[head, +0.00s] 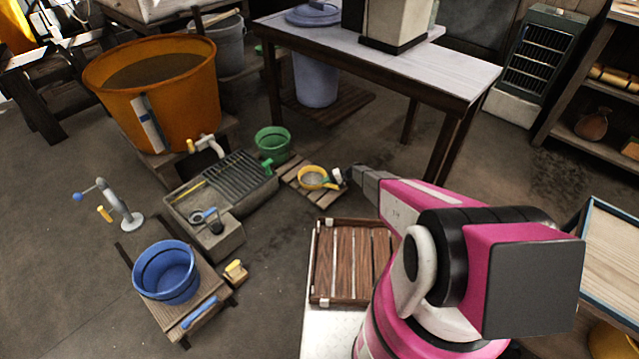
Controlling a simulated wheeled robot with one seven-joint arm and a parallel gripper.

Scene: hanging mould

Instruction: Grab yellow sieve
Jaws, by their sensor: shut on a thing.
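The yellow sieve (312,177) is a round yellow ring with a pale mesh, in the middle of the head view. It is over a small wooden slatted board (300,190) on the floor; I cannot tell whether it touches the board. My gripper (342,177) is at the sieve's right side, at the end of my pink arm, shut on the sieve's handle side. The handle itself is mostly hidden by the fingers.
A green bucket (272,143) stands just left of the sieve, beside a stone basin with a grate (235,172). A wooden slatted tray (347,262) lies in front. A table (455,78) stands behind. Bare floor shows to the right.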

